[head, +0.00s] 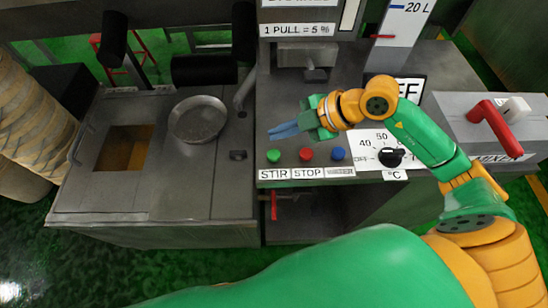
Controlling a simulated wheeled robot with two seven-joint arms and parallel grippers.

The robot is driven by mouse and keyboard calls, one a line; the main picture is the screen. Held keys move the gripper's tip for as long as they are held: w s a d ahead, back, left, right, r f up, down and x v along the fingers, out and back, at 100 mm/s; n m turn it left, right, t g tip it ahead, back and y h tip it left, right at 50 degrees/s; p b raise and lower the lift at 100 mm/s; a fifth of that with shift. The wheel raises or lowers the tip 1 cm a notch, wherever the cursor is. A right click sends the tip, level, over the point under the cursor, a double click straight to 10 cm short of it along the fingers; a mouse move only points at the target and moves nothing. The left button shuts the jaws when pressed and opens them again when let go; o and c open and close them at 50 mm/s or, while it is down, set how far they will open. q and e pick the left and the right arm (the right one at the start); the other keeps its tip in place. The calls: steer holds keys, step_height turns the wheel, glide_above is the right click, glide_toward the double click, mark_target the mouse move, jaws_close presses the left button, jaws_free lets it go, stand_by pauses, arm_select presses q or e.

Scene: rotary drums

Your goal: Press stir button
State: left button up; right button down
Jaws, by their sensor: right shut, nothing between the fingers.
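The green stir button (273,155) sits on the front of the grey console, above a label reading STIR (273,174). A red button (306,154) above a STOP label and a blue button (338,153) stand in a row to its right. My right gripper (272,133) reaches in from the right, with its blue fingers shut and empty. In the picture its fingertips are just above the green button; I cannot tell their exact height, but they appear apart from it. My left gripper is not in view.
A black dial (391,157) with a temperature scale is right of the buttons. A box with a red lever (495,127) stands further right. A round metal pan (198,119) lies on the left counter (85,200). A dispenser (306,57) rises behind the gripper.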

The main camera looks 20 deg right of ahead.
mark_target(279, 154)
step_height(279, 154, down, 4)
steer(key=b, duration=0.2)
steer(key=shift+f+b, duration=0.2)
steer(key=shift+b, duration=0.2)
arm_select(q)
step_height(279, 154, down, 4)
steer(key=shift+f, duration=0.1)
arm_select(e)
steer(key=shift+f, duration=0.2)
stand_by(1.0)
arm_select(q)
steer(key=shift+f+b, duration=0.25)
steer(key=shift+b, duration=0.05)
arm_select(e)
steer(key=shift+f, duration=0.4)
arm_select(q)
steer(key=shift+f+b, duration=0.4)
steer(key=shift+b, duration=0.05)
arm_select(e)
steer(key=shift+f, duration=0.65)
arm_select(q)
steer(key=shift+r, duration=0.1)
arm_select(e)
steer(key=shift+r, duration=0.1)
arm_select(q)
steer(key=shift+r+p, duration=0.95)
steer(key=shift+p, duration=0.15)
arm_select(e)
steer(key=shift+r, duration=0.95)
